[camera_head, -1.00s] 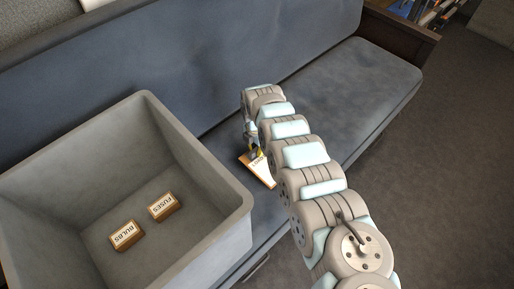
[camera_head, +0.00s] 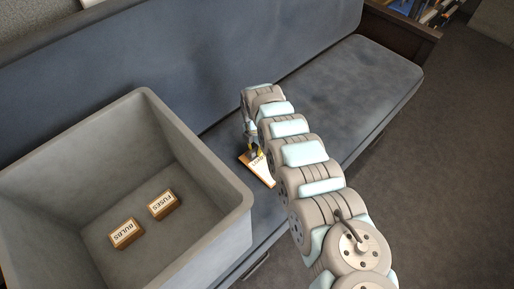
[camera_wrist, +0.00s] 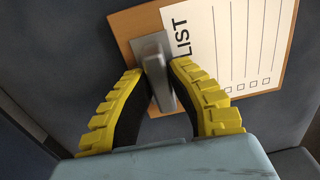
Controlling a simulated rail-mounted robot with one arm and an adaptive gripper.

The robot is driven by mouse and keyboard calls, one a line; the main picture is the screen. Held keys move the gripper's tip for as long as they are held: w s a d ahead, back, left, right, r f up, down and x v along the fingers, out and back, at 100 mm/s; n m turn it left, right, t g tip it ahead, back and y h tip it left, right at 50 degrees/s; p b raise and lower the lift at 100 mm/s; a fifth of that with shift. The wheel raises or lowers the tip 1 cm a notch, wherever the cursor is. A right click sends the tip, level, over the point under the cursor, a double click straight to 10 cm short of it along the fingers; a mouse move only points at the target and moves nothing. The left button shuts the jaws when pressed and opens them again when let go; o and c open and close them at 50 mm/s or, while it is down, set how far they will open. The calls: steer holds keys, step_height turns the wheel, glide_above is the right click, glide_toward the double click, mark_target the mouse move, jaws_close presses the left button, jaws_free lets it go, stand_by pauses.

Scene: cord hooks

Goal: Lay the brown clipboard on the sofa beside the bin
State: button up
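The brown clipboard (camera_head: 264,174) holds a white sheet headed LIST and has a grey metal clip. It is low over the sofa seat beside the bin, and I cannot tell whether all of it rests on the seat. My gripper (camera_wrist: 158,68) has its yellow fingers on both sides of the clip's raised lever and appears shut on it. The wrist view shows the clipboard (camera_wrist: 288,50) just beyond the fingertips. The grey bin (camera_head: 240,205) stands to the left. The grey-blue sofa (camera_head: 350,80) runs behind and to the right.
Inside the bin lie two small labelled blocks, FUSES (camera_head: 162,204) and BULBS (camera_head: 126,233). The sofa seat right of my arm is clear. The backrest (camera_head: 200,70) rises behind the clipboard. A dark wooden sofa end (camera_head: 405,38) and shelf items stand at the upper right.

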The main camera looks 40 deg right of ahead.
steer(key=shift+o, duration=1.4)
steer(key=shift+r, duration=0.1)
step_height(320, 180, up, 12)
steer(key=shift+w, duration=0.15)
steer(key=shift+d, duration=0.1)
